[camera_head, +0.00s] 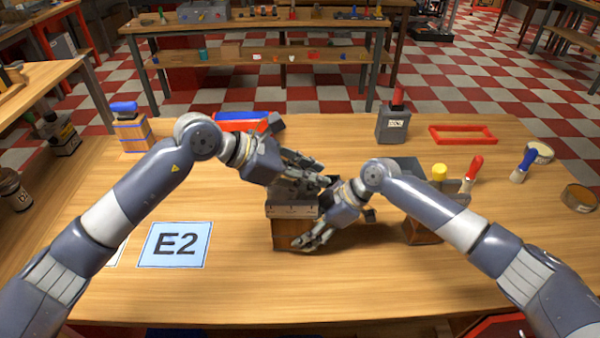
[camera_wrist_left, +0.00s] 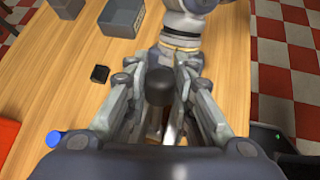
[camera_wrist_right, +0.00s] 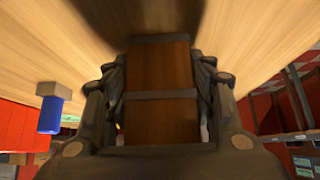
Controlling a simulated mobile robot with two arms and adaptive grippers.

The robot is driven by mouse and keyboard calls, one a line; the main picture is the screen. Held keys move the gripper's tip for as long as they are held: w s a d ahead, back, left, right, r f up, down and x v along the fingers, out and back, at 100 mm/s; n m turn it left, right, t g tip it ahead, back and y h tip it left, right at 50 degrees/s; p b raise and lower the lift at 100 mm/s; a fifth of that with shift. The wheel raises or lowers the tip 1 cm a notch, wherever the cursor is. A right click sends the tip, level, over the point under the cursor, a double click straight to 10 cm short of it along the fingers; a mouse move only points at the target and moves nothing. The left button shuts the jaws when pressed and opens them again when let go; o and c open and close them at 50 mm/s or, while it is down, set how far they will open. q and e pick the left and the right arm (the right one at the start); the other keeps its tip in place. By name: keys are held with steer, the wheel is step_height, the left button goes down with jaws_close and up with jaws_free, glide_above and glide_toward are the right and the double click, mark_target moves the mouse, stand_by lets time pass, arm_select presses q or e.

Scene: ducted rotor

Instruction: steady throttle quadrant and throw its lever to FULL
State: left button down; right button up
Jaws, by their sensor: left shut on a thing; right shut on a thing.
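The throttle quadrant is a wooden box with a pale metal top band (camera_head: 292,211), standing upright mid-table. Its wooden body fills the middle of the right wrist view (camera_wrist_right: 158,75). My right gripper (camera_head: 308,241) is low at the box, shut on its wooden body, with a finger on each side. My left gripper (camera_head: 318,184) is above the box, shut on the lever. The lever's dark round knob (camera_wrist_left: 160,86) shows between the fingers in the left wrist view. In the head view the lever is mostly hidden by my grippers, so its setting cannot be read.
A blue card marked E2 (camera_head: 175,245) lies left of the box. Behind are a blue and red box (camera_head: 242,122), a grey container (camera_head: 392,126) and a red frame (camera_head: 462,135). Right are a red-handled tool (camera_head: 473,168) and a blue-handled one (camera_head: 525,160). The front table is clear.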

arm_select(q)
steer(key=shift+s+d+f+y, duration=0.1)
steer(key=shift+d+f+y, duration=0.15)
steer(key=shift+d+y, duration=0.35)
steer(key=c, duration=1.3)
jaws_free()
steer(key=shift+c, duration=0.2)
steer(key=shift+a, duration=0.1)
steer(key=v, duration=1.2)
